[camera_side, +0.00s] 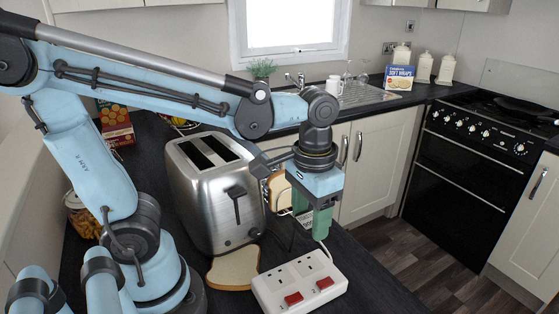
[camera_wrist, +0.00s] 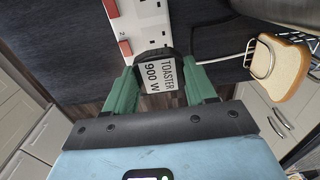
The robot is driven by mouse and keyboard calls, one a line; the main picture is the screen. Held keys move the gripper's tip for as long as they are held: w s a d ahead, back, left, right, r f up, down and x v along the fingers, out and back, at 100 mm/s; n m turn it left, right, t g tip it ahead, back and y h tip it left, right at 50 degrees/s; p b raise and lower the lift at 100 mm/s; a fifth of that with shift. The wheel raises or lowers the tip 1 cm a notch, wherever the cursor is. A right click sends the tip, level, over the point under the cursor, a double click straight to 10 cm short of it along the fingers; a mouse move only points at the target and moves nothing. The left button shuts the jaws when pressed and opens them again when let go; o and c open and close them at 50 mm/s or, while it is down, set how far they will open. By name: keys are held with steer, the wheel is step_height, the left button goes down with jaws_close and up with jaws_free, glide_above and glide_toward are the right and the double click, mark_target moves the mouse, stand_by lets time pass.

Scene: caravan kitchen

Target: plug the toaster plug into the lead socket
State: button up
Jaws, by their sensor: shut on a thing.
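My gripper (camera_wrist: 163,88) has green fingers and is shut on the black toaster plug (camera_wrist: 152,58), which bears a label reading "TOASTER 900 W". In the side view my gripper (camera_side: 313,222) points down above the far end of the lead socket, and its fingers hide the plug. The white lead socket (camera_side: 284,276) is a two-way block with two red switches, lying on the dark worktop. It also shows in the wrist view (camera_wrist: 150,20), just beyond the plug. The plug looks apart from the block, but its exact height is hard to tell. A pale cable runs near the fingers.
The steel toaster (camera_side: 205,185) stands left of my gripper, with a bread slice (camera_side: 234,268) flat in front of it. A wire rack with bread (camera_wrist: 291,70) stands close by. The worktop edge lies near the lead socket's right side. The sink (camera_side: 365,95) is behind.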

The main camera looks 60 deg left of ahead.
steer(key=shift+f, duration=3.45)
steer(key=shift+f, duration=1.1)
steer(key=o, duration=1.1)
steer(key=shift+r, duration=6)
